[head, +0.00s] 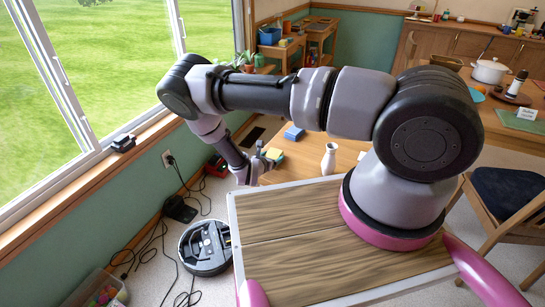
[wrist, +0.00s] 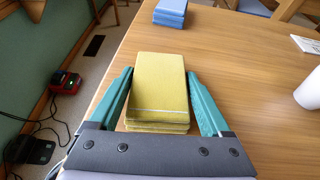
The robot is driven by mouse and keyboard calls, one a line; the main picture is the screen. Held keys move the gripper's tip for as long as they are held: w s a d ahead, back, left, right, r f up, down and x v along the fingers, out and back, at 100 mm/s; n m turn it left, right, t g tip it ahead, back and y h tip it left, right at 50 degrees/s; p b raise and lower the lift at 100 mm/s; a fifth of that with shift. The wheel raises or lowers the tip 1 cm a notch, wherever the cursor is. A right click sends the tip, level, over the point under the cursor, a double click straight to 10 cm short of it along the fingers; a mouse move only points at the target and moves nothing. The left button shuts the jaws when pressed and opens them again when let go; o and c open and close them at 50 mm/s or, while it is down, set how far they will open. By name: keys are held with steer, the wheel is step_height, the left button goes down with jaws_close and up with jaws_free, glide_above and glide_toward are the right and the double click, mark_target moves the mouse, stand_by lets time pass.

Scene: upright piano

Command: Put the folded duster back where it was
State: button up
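A folded yellow duster (wrist: 160,82), a thick layered pad, lies between the two teal fingers of my gripper (wrist: 160,75) in the wrist view. The fingertips lie close along its left and right sides, and its far end reaches past them. I cannot tell whether they press on it, or whether it rests on the table or hangs just above. In the head view the yellow duster (head: 276,154) shows beside my gripper (head: 262,158), at the near left end of the wooden table.
A folded blue cloth (wrist: 170,12) lies farther along the table (wrist: 240,65). A white vase (head: 329,158) stands to the right. Left of the table, the floor holds a red charger (wrist: 65,82), cables and a robot vacuum (head: 205,247). The tabletop between blue cloth and vase is clear.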

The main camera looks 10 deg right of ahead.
steer(key=shift+o, duration=0.9)
steer(key=shift+r, duration=0.2)
steer(key=v, duration=1.2)
steer(key=shift+r, duration=0.15)
steer(key=s+d+r+m+g, duration=0.1)
steer(key=d+r+m+g, duration=0.2)
steer(key=r+m, duration=0.6)
steer(key=s+d+r+m+g+y, duration=0.1)
steer(key=d+r+m+g, duration=0.25)
steer(key=r, duration=0.85)
steer(key=s+d+r+m+g, duration=0.1)
steer(key=d+r+m+g, duration=0.25)
steer(key=r+m, duration=0.55)
steer(key=s+r+m+t+y, duration=0.2)
steer(key=s+r, duration=0.4)
steer(key=r, duration=0.3)
steer(key=s+d+r+m+t+y, duration=0.1)
steer(key=s+r+m+y, duration=0.3)
steer(key=r, duration=0.5)
steer(key=s+d+r+m+t+y, duration=0.1)
steer(key=s+r+m+t+y, duration=0.2)
steer(key=s+r+m, duration=0.2)
steer(key=v, duration=0.5)
steer(key=shift+a, duration=0.25)
